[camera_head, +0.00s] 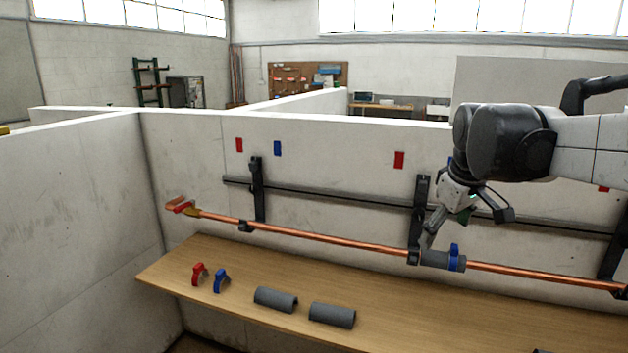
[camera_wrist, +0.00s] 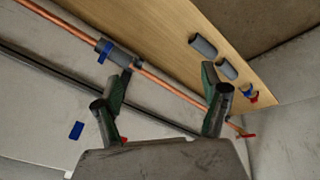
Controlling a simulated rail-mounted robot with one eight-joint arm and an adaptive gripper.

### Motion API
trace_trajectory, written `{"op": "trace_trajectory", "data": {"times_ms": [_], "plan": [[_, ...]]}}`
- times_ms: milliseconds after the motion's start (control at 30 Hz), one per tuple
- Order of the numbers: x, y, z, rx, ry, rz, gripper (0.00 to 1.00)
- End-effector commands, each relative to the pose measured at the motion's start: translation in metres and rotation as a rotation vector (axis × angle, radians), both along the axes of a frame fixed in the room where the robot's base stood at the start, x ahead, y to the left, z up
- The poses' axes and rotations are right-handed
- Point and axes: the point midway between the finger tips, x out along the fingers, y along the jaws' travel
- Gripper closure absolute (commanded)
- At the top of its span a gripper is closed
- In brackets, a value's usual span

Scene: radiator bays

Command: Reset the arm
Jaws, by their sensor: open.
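My gripper (camera_head: 466,226) hangs from the arm at the right of the head view, in front of the wall and close to the copper pipe (camera_head: 330,238). Its fingers are spread apart with nothing between them, and they also show in the wrist view (camera_wrist: 160,95). A grey sleeve (camera_head: 436,259) sits on the pipe just below one finger, with a blue clip (camera_head: 455,257) around it. In the wrist view the sleeve (camera_wrist: 123,58) and clip (camera_wrist: 105,51) are beyond the fingers. Whether the finger touches the sleeve cannot be told.
A wooden shelf (camera_head: 400,315) below the pipe holds a red clip (camera_head: 198,273), a blue clip (camera_head: 221,281) and two loose grey half-sleeves (camera_head: 276,300). Dark brackets (camera_head: 257,190) and a dark rail (camera_head: 330,200) line the wall. A red handle (camera_head: 180,205) is at the pipe's left end.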

Motion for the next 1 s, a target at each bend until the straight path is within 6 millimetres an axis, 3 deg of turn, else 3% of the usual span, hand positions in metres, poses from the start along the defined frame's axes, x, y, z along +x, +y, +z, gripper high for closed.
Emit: {"op": "trace_trajectory", "data": {"times_ms": [33,267,600,800,1000], "plan": [[-0.017,0.007,-0.003,0.01,-0.016,-0.022,0.23],[-0.081,0.029,-0.022,0.072,-0.091,-0.144,0.23],[-0.17,0.054,-0.073,0.186,-0.196,-0.317,0.23],[-0.206,0.063,-0.104,0.248,-0.241,-0.393,0.23],[-0.22,0.066,-0.117,0.276,-0.259,-0.426,0.23]]}}
